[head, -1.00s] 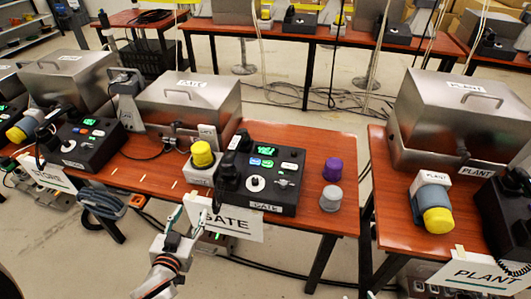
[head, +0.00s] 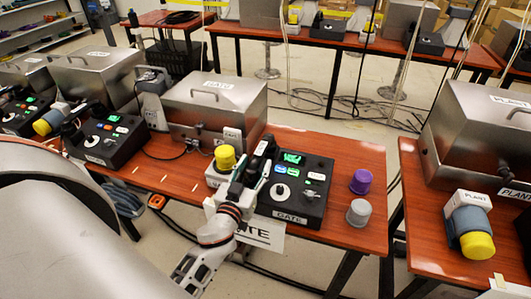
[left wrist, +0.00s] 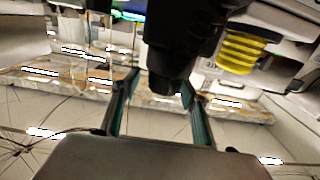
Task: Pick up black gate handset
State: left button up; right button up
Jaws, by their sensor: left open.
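The black gate handset (head: 252,172) is on the left side of the black gate phone (head: 300,212), partly hidden by my left gripper (head: 250,178). In the head view, the gripper's two green-padded fingers are apart, one on each side of the handset's near end. In the left wrist view, the handset (left wrist: 180,45) is a dark shape reaching down between the spread fingertips of my left gripper (left wrist: 160,83). I cannot tell whether either finger touches it. My right gripper is not in view.
A yellow-topped button (head: 224,157) is close to the left of the handset. Purple (head: 361,181) and grey (head: 358,212) knobs stand right of the phone. A steel box (head: 215,105) is behind. A white gate sign (head: 265,236) hangs at the table's front edge.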

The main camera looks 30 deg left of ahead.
aim_at(260, 149)
pick_arm(q)
jog(key=shift+w+a+r, duration=0.1)
jog(key=shift+w+r, duration=0.05)
jog(key=shift+w, duration=0.35)
jog(key=shift+p+x, duration=0.4)
jog(key=shift+x, duration=0.4)
jog(key=w, duration=0.2)
jog(key=w+a+p, duration=0.1)
jog(key=shift+r, duration=0.4)
jog(key=shift+w+a+f, duration=0.1)
jog(key=shift+w+a, duration=0.05)
jog(key=shift+w, duration=0.4)
grip_shut()
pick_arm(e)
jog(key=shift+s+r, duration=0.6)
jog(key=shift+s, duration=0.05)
